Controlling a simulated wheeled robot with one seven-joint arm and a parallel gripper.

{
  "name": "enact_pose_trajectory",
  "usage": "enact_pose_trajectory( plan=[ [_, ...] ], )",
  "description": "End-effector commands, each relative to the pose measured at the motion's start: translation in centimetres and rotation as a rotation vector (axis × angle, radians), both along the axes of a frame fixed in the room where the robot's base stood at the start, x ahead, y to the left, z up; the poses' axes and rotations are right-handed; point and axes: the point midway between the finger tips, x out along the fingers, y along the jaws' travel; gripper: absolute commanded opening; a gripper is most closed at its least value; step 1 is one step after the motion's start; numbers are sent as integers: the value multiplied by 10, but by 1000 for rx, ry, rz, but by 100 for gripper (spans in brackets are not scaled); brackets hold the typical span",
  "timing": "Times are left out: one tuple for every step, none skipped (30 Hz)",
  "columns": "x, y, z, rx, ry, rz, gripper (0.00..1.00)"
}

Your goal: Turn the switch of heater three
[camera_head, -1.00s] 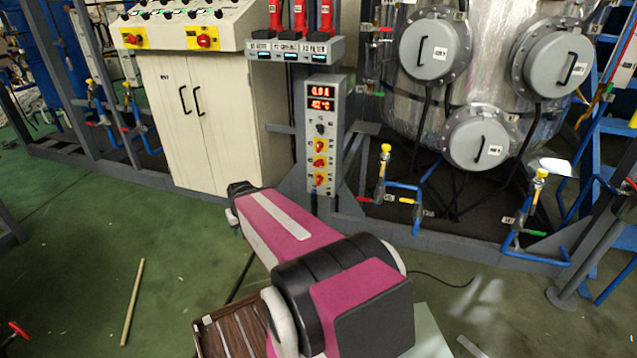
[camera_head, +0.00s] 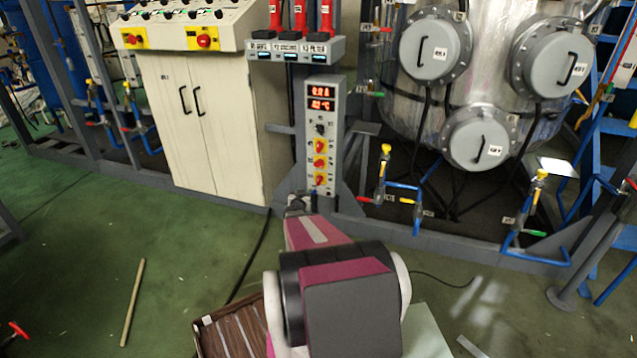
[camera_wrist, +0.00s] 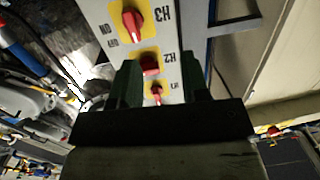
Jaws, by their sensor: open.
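The heater panel (camera_head: 326,110) is a tall grey box with two red readouts and three red switches on yellow plates. The wrist view shows the panel turned over, with labels H3, H2 and H1. The H3 switch (camera_wrist: 133,22) is near the top edge there and matches the lowest switch (camera_head: 319,180) in the head view. The H2 switch (camera_wrist: 150,64) and H1 switch (camera_wrist: 157,91) show between my fingers. My gripper (camera_wrist: 160,75) is open, its dark green fingers apart with nothing visibly held. In the head view its tip is mostly hidden behind my arm, near the panel's foot.
A cream cabinet (camera_head: 180,120) stands left of the panel. A metal vessel (camera_head: 475,105) with round hatches stands to the right, with blue pipes and yellow-handled valves (camera_head: 385,165) before it. A brown slatted box (camera_head: 235,325) and a stick (camera_head: 133,300) lie on the green floor.

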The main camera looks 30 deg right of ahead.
Motion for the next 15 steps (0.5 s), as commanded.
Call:
enact_pose_trajectory(
  plan=[
    [-4,-12,-5,-21,-14,-42,42],
    [-7,-17,-5,-30,-22,-61,42],
    [-10,-21,-6,-42,-29,-82,42],
    [-12,-24,-6,-49,-32,-94,42],
    [-13,-26,-6,-54,-35,-103,42],
    [-14,-28,-6,-57,-38,-111,42],
    [-14,-30,-6,-59,-40,-114,42],
    [-14,-31,-6,-60,-41,-116,42],
    [-13,-32,-6,-60,-41,-116,42],
    [-12,-33,-6,-60,-41,-116,42],
    [-10,-34,-6,-60,-41,-115,42],
    [-8,-37,-6,-60,-41,-115,42],
    [-6,-39,-6,-60,-41,-115,42],
    [-3,-42,-7,-60,-41,-115,42],
    [0,-46,-7,-60,-41,-115,42]
  ],
)
